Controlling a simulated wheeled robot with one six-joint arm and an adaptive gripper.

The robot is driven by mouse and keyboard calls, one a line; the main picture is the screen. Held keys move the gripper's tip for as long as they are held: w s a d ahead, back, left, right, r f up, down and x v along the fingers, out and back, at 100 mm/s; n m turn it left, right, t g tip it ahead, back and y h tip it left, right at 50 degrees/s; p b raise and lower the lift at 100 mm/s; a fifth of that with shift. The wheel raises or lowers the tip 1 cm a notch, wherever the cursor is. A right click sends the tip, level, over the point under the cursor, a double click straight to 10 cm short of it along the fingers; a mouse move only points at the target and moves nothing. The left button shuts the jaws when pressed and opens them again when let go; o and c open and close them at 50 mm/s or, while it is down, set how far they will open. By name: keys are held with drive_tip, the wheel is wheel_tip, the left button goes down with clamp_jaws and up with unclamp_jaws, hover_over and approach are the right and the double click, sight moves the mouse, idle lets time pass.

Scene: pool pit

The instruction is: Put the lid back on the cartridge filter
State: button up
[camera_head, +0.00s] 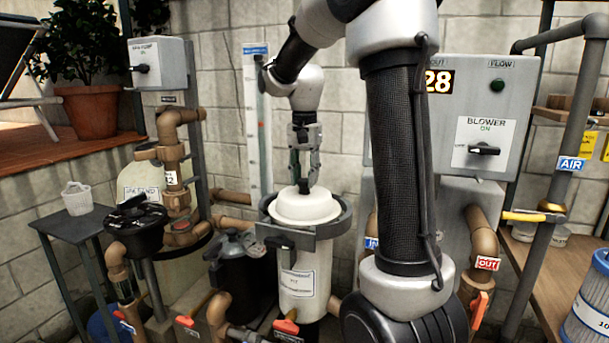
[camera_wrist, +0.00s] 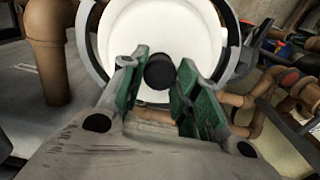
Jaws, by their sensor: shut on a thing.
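The white round lid (camera_head: 304,207) has a dark knob (camera_wrist: 160,72) at its centre. My gripper (camera_head: 304,182) points straight down over the lid and is shut on this knob. In the wrist view the green-padded fingers of my gripper (camera_wrist: 158,85) stand on both sides of the knob. The lid (camera_wrist: 125,40) is at the top of the white cylindrical filter housing (camera_head: 300,297), inside the grey ring (camera_head: 268,233) around its mouth. The lid looks level. I cannot tell whether it rests fully on the rim, as the contact is hidden.
A grey blower box (camera_head: 495,85) and brown pipes stand right of the housing. A black-topped pump (camera_head: 136,225) and a small table (camera_head: 62,222) with a white cup (camera_head: 77,198) are at left. A blue-ended pleated cartridge (camera_head: 590,310) stands at the lower right.

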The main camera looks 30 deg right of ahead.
drive_tip(key=o, duration=1.1)
drive_tip(key=shift+o, duration=0.3)
drive_tip(key=shift+r, duration=0.1)
drive_tip(key=shift+r, duration=3.45)
drive_tip(key=shift+c, duration=0.4)
clamp_jaws()
drive_tip(key=shift+f, duration=0.15)
